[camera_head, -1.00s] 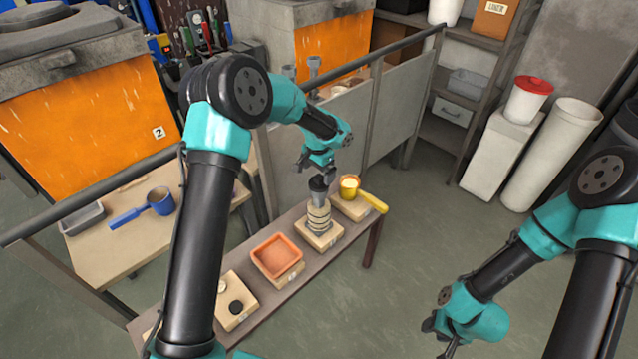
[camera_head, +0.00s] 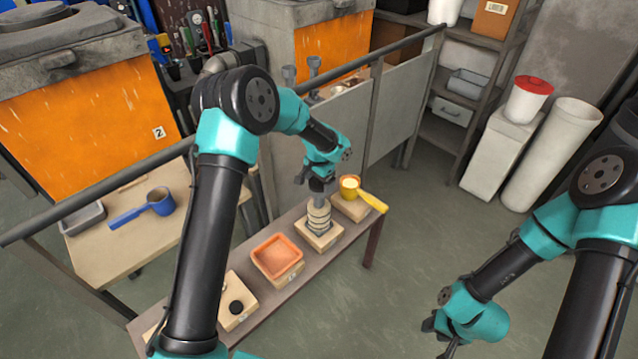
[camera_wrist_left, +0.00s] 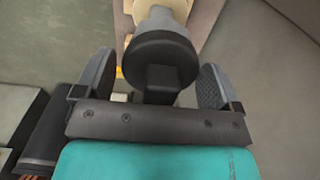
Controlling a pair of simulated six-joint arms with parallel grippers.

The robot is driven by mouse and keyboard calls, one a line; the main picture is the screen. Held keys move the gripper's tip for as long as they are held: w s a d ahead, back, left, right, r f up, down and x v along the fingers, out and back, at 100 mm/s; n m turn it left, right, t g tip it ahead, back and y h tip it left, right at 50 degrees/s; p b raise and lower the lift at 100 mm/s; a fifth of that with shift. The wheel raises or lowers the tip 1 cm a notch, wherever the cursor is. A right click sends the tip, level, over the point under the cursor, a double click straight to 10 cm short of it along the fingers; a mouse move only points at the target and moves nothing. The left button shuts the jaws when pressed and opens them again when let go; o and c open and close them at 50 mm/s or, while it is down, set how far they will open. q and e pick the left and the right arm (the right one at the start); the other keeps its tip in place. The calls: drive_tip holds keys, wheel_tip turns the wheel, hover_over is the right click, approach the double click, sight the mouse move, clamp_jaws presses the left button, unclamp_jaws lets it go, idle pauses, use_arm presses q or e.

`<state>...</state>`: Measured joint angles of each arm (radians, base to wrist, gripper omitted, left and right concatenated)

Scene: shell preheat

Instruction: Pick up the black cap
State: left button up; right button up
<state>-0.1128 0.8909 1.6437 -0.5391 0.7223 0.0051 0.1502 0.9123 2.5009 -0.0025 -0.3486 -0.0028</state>
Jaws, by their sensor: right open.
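The black cap (camera_wrist_left: 160,55) is round and dark, with a square knob on its top. My left gripper (camera_head: 317,186) is at the top of this stack and largely hides the cap in the head view. In the left wrist view, my left gripper (camera_wrist_left: 156,62) is open, with one finger on each side of the cap and a visible gap on both sides. My right gripper (camera_head: 442,326) hangs over the floor at the lower right, open and away from the bench.
A yellow ladle (camera_head: 366,194) lies on a block right beside the stack. A blue-handled pan (camera_head: 145,207) is on the left table, behind a rail.

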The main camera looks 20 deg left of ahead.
use_arm(q)
drive_tip(key=c, duration=0.7)
drive_tip(key=shift+o, duration=0.2)
drive_tip(key=shift+r, duration=1.5)
drive_tip(key=shift+s+r, duration=0.2)
drive_tip(key=shift+r, duration=0.1)
drive_tip(key=s+d+r, duration=0.1)
drive_tip(key=s+d, duration=0.3)
drive_tip(key=s, duration=1.1)
drive_tip(key=shift+d+r, duration=0.15)
drive_tip(key=shift+r, duration=0.05)
